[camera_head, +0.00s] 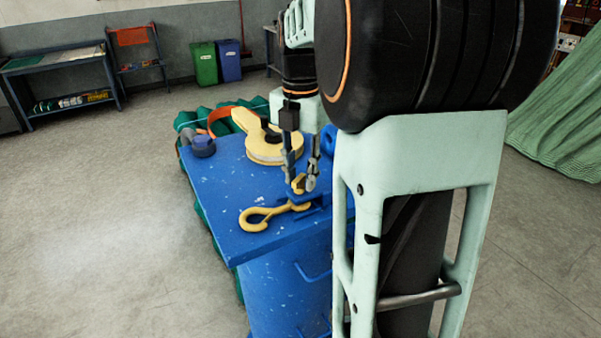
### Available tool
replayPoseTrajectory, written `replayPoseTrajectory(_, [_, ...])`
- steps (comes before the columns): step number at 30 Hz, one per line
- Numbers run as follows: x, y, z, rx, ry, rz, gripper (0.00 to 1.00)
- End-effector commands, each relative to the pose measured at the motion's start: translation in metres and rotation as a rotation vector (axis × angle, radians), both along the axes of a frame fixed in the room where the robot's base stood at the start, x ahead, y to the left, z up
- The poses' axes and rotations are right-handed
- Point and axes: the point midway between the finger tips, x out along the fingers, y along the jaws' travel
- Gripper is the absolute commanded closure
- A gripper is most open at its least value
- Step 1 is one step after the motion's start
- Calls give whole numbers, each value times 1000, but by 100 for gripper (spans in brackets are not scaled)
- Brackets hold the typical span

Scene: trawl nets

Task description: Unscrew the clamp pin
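A small yellow piece (299,184), which looks like the head of the clamp pin, stands up from a blue clamp (310,200) near the right part of the blue bench top. My gripper (302,180) points down over it, with one finger on each side of the yellow piece. The fingertips are level with it. I cannot tell whether they touch it or leave a small gap. A yellow hook (262,216) lies on the bench top with its shank reaching to the clamp. The pin's lower part is hidden.
The blue bench top (222,185) also carries a yellow pulley block (277,149) and a dark blue round knob-like part (203,146). Green netting (195,118) lies behind it. My arm hides the bench's right side. The floor at left is clear.

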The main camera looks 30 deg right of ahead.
Motion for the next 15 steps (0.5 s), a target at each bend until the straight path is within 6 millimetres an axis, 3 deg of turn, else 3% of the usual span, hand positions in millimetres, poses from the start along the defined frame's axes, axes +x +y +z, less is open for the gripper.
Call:
replayPoseTrajectory(8, [1, 0, 4, -1, -6, 0, 75])
replayPoseTrajectory(15, [2, 0, 40, -3, -9, 0, 75])
